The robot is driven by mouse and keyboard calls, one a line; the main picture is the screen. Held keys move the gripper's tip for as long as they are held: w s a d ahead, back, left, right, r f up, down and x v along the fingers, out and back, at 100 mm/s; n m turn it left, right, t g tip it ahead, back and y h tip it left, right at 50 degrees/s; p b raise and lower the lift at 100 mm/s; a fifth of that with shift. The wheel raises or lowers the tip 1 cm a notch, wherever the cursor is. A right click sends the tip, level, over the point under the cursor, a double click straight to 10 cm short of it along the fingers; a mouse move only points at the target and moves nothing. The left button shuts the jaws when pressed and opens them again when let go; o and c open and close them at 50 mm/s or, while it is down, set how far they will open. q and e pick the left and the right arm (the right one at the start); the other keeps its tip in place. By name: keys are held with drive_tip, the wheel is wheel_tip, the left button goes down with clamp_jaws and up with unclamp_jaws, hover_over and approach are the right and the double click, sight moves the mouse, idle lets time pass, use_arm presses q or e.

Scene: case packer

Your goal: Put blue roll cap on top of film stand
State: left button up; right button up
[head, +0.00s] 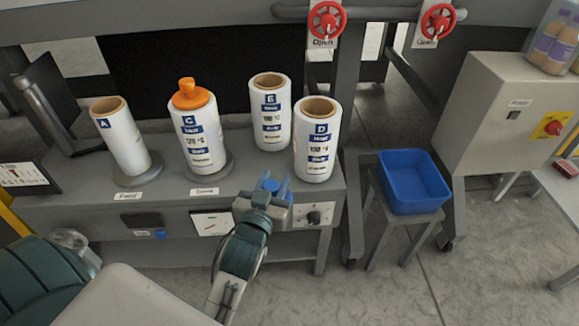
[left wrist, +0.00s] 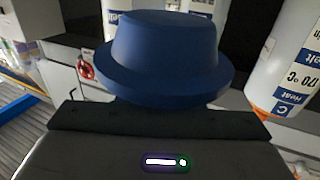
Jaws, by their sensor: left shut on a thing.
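My left gripper (head: 265,190) is shut on the blue roll cap (head: 270,184), in front of the grey bench's dial panel. In the left wrist view the blue cap (left wrist: 165,50) fills the middle, with a wide brim and a narrower crown. Roll C (head: 200,142) stands on a second round base, with an orange cap (head: 190,94) on top. The gripper is in front of and right of both stands. My right gripper is not in view.
A blue bin (head: 413,182) sits on a stool right of the bench. A screen (head: 28,177) is at the left, and red valve wheels (head: 327,20) are above.

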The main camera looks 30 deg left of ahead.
use_arm(q)
drive_tip(key=shift+w+a+f+y+b, duration=0.15)
drive_tip(key=shift+a+f+y+b, duration=0.25)
drive_tip(key=shift+f+b, duration=0.35)
drive_tip(key=shift+w+a, duration=0.15)
drive_tip(key=shift+w, duration=0.05)
drive_tip(key=w+a+f, duration=0.1)
drive_tip(key=w+a, duration=0.2)
drive_tip(key=w+a+f+b, duration=0.1)
drive_tip(key=w+a+f, duration=0.1)
drive_tip(key=w+a, duration=0.2)
drive_tip(key=w+a+f, duration=0.1)
drive_tip(key=w+a, duration=0.2)
drive_tip(key=w, duration=0.1)
drive_tip(key=shift+w+a+f, duration=0.2)
drive_tip(key=shift+w+f, duration=0.05)
drive_tip(key=shift+f, duration=0.25)
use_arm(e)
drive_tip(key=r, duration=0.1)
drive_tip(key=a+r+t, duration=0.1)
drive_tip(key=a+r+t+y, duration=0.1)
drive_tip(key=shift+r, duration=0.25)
use_arm(q)
drive_tip(key=shift+f+b, duration=0.1)
drive_tip(key=shift+b, duration=0.25)
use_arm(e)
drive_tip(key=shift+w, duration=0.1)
